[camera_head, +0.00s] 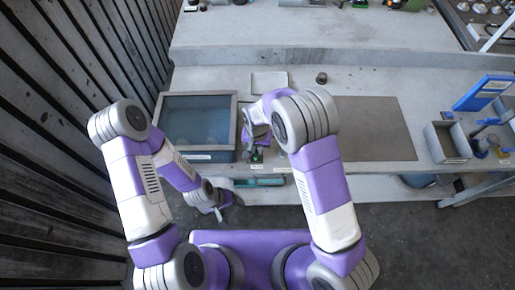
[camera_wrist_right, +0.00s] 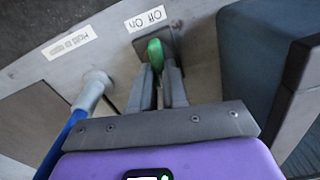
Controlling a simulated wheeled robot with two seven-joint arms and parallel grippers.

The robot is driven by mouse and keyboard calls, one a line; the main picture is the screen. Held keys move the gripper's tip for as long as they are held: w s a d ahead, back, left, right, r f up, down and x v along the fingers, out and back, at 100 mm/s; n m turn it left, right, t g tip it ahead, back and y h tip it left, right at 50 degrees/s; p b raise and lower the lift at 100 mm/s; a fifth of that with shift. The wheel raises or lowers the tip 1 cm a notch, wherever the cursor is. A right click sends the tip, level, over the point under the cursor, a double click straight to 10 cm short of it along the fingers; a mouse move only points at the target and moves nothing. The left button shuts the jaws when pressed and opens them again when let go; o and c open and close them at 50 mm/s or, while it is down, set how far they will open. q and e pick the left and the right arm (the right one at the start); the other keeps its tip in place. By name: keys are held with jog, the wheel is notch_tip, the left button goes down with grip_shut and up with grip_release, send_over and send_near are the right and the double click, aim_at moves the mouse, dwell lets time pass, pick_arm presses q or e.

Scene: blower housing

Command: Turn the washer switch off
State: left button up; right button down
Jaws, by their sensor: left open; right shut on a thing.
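The washer switch has a green lever (camera_wrist_right: 155,54) on a dark square plate, beside a white label (camera_wrist_right: 146,18) with the words Off and On. My right gripper (camera_wrist_right: 165,72) is shut on the lever, its fingers on either side of it. I cannot tell which word the lever leans towards. In the head view my right gripper (camera_head: 257,150) is at the bench's front edge, right of the washer (camera_head: 162,128), a grey-framed basin with a dark blue inside. My left gripper (camera_head: 220,210) is open and low in front of the bench, apart from the switch.
In the right wrist view a blue handle with a pale tip (camera_wrist_right: 93,86) is left of the gripper, below a second label (camera_wrist_right: 68,42). A teal bar (camera_head: 265,182) lies along the bench front. A grey mat (camera_head: 375,128), a small tray (camera_head: 269,82) and a grey bin (camera_head: 447,142) are on the bench.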

jog(key=n+b, duration=0.1)
jog(key=n, duration=0.3)
jog(key=shift+a+n, duration=0.15)
jog(key=shift+n, duration=0.15)
jog(key=shift+a+n+b, duration=0.15)
jog(key=shift+n+b, duration=0.45)
jog(key=shift+n, duration=1)
jog(key=c, duration=1.1)
grip_release()
jog(key=shift+c, duration=0.2)
jog(key=shift+r, duration=0.15)
notch_tip(320, 180, up, 7)
jog(key=shift+r, duration=0.2)
